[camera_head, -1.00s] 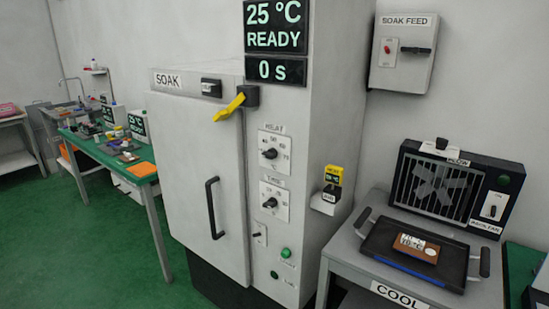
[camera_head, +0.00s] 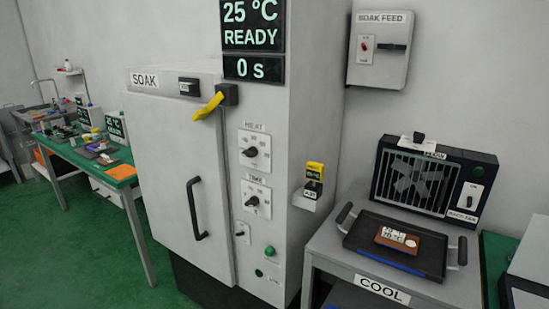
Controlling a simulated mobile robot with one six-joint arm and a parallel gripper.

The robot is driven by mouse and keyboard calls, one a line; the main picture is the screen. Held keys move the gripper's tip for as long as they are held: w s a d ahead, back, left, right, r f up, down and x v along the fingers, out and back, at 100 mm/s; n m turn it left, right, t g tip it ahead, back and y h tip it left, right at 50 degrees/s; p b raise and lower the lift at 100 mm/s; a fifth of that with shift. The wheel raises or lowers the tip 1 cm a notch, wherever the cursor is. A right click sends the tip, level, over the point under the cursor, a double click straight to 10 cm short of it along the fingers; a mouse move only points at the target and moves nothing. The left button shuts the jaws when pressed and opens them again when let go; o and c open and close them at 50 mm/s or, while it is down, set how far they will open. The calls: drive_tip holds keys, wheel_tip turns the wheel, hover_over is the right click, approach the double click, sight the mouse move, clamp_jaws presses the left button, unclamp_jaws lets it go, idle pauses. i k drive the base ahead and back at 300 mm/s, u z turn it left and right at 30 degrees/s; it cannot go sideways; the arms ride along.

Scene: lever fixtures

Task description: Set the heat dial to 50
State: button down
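The heat dial (camera_head: 251,152) is a black knob on a white plate labelled HEAT, on the front of the grey SOAK oven (camera_head: 175,140). Its scale marks are too small to read. The time dial (camera_head: 253,201) sits just below on a similar plate. The display (camera_head: 252,26) above the oven reads 25 °C READY, and a smaller one below it (camera_head: 252,68) reads 0 s. The oven door is shut, with a black handle (camera_head: 196,208) and a yellow lever (camera_head: 209,105) at its upper right. My gripper is not in view.
A COOL table (camera_head: 327,240) at right holds a black tray (camera_head: 431,262) with a brown board and a fan unit (camera_head: 432,180). A SOAK FEED box (camera_head: 378,50) hangs on the wall. A green bench (camera_head: 100,165) stands left. Green floor (camera_head: 80,250) is open in front.

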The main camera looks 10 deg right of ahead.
sight(252, 152)
drive_tip(key=u, duration=0.15)
drive_tip(key=k, duration=0.65)
drive_tip(key=u, duration=0.55)
drive_tip(key=k, duration=0.7)
drive_tip(key=u, duration=0.8)
drive_tip(key=i, duration=1.45)
drive_tip(key=z, duration=0.25)
